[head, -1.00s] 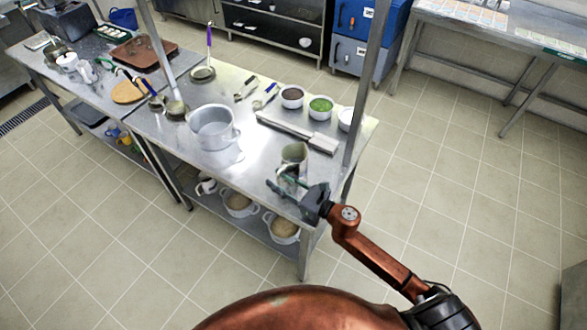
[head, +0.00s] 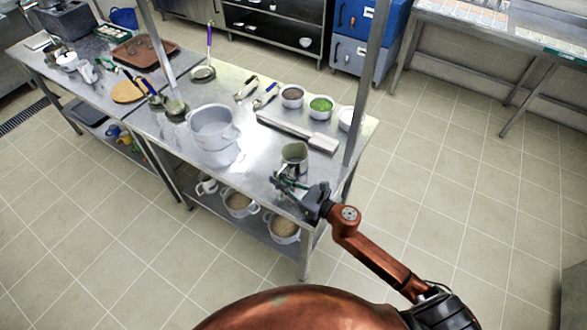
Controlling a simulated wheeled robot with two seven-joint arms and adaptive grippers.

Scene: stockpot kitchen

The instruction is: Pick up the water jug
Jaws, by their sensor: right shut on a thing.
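The water jug (head: 295,154) is a small metal jug near the front right corner of the steel table. My right gripper (head: 288,181) is at the jug's near side, shut on it. The fingers hide the jug's lower part and its handle, so I cannot tell exactly where they grip or whether its base touches the table. The jug looks upright. My left gripper is out of view.
A large stockpot (head: 213,128) stands left of the jug. A table post (head: 362,95) rises close on the right. White pots (head: 284,229) sit on the shelf below.

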